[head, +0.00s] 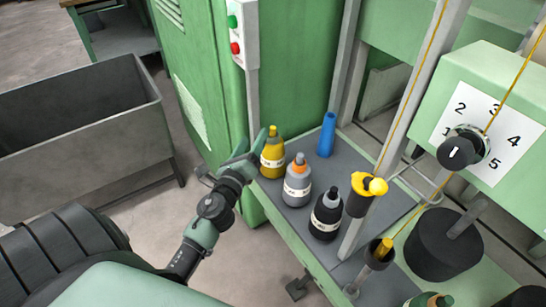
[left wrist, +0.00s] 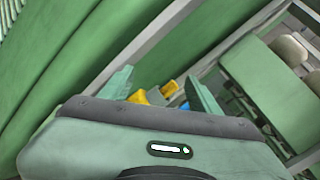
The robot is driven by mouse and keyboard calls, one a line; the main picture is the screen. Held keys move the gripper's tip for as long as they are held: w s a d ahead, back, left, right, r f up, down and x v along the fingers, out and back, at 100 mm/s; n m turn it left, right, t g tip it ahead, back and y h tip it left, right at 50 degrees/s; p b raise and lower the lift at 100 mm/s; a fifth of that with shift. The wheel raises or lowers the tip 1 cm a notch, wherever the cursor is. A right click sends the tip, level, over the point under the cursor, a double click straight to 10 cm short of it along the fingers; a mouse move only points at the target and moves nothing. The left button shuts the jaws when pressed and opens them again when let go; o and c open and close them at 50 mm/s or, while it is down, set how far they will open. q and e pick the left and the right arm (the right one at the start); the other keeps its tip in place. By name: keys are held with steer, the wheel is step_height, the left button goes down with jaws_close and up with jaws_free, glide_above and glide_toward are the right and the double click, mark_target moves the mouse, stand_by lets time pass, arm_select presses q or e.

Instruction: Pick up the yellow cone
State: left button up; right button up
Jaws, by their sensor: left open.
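The yellow cone (head: 272,158) looks like a yellow bottle-shaped piece with a pale label. It stands upright at the left end of the grey shelf. My left gripper (head: 249,148) is at its left side, open, with its green fingers by the cone; I cannot tell whether they touch it. In the left wrist view, yellow pieces (left wrist: 140,97) show between the open fingers (left wrist: 160,88), mostly hidden behind the gripper body. My right gripper is not in view.
A grey cone with an orange top (head: 297,184) and a black cone (head: 326,215) stand to the right. A blue tube (head: 327,135) stands behind. A yellow spool piece (head: 363,192) hangs by a post. A green cabinet (head: 205,75) rises behind my gripper. A grey bin (head: 85,125) is left.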

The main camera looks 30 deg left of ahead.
mark_target(271, 141)
arm_select(q)
steer(key=w+f+m+h, duration=0.1)
steer(key=m, duration=0.2)
steer(key=w+d+f+m+h, duration=0.1)
steer(key=m+h, duration=0.1)
steer(key=m, duration=0.1)
steer(key=w+d+m+h, duration=0.1)
steer(key=m, duration=0.3)
steer(key=shift+f+h, duration=0.4)
steer(key=shift+w+d+f+m+h, duration=0.1)
steer(key=shift+w+f+m+h, duration=0.1)
steer(key=shift+m+h, duration=0.15)
steer(key=w, duration=0.5)
steer(key=w+f, duration=0.1)
steer(key=w, duration=0.1)
steer(key=shift+w+a, duration=0.2)
steer(key=shift+a, duration=0.05)
jaws_close()
